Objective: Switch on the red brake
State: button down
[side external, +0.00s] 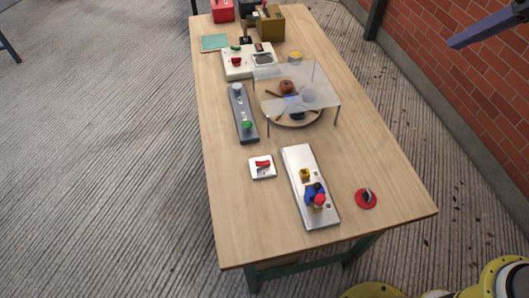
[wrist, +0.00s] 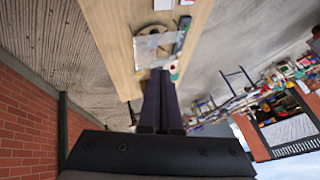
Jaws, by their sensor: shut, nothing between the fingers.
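A white plate (side external: 255,176) with a red lever-like switch (side external: 263,164) lies on the near left part of the table. A red round disc (side external: 366,200) with a dark upright lever sits near the right edge. I cannot tell for certain which one is the red brake. My gripper (wrist: 160,72) shows in the wrist view as two long dark fingers pressed together, with nothing between them. It points towards the table from some way off and touches nothing I can see. The fingers hide part of the table, and neither red device shows clearly there.
A silver plate (side external: 295,160) with a blue and red figure stands between the red devices. Behind are a dark bar (side external: 238,110) with a green knob, a clear cover (side external: 325,92) over a round wooden tray, and a white box (side external: 230,72). A brick wall (side external: 500,85) runs along the right.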

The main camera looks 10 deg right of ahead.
aim_at(257, 164)
jog(key=w+a+f+g+y, duration=0.2)
jog(key=w+a+f+g, duration=0.1)
jog(key=w+a+f, duration=0.95)
jog(key=a+f+g, duration=0.1)
jog(key=a+f, duration=0.4)
jog(key=f, duration=0.2)
jog(key=w+a+f+n+g, duration=0.1)
jog(key=a+f+g, duration=0.1)
jog(key=a+f, duration=0.3)
notch_tip(257, 164, down, 4)
jog(key=shift+a+r+h, duration=0.25)
jog(key=shift+a+h, duration=0.05)
jog(key=shift+a, duration=0.05)
jog(key=x, duration=1.4)
